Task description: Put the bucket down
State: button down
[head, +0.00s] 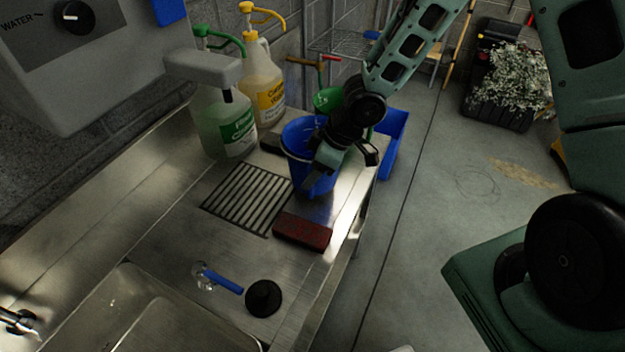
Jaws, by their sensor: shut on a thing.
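The blue bucket (296,143) is at the right end of the steel counter (163,208), beyond the red block. It looks upright. My gripper (322,160) is at the bucket's right side, shut on it, and my arm covers part of the bucket's right side. The bucket's base is low over the counter; I cannot tell whether it touches the steel.
A red block (302,232), a drain grate (247,198), a black plunger cup (263,298) and a blue-handled tool (223,282) lie nearer. Jugs with green (226,120) and yellow (262,80) pumps stand behind. A blue bin (393,143) is beyond the counter's right edge.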

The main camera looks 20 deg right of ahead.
jog(key=shift+f, duration=1)
jog(key=shift+f+b, duration=0.4)
jog(key=shift+b, duration=0.1)
jog(key=c, duration=0.6)
grip_release()
jog(key=shift+r, duration=0.1)
jog(key=shift+r, duration=0.1)
